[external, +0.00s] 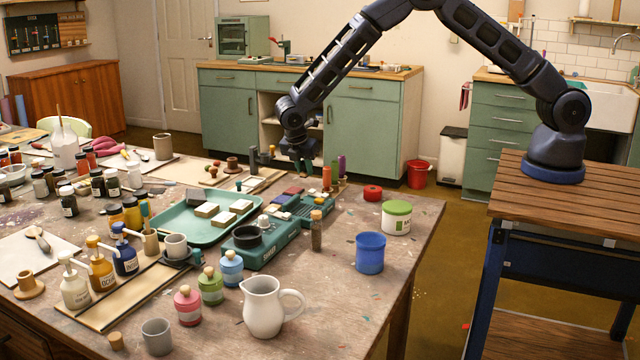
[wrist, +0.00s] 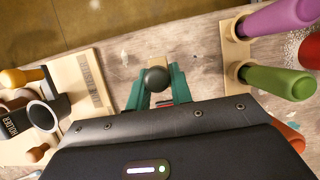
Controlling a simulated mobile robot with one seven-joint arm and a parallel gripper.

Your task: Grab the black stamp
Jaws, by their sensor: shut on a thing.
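The black stamp shows in the wrist view as a round dark knob (wrist: 156,79). It stands between the two green fingers of my gripper (wrist: 157,90), which is shut on it. The stamp's lower part is hidden by my gripper. In the external view my gripper (external: 300,163) points down at the back edge of the table, left of the upright coloured handles. The stamp cannot be made out there.
A wooden rack (wrist: 232,52) with purple (wrist: 282,14) and green handles (wrist: 278,82) stands close on the right in the wrist view. A dark holder (wrist: 28,115) and a pale card lie left. A green tray (external: 178,228) and a white jug (external: 263,308) are nearer the front.

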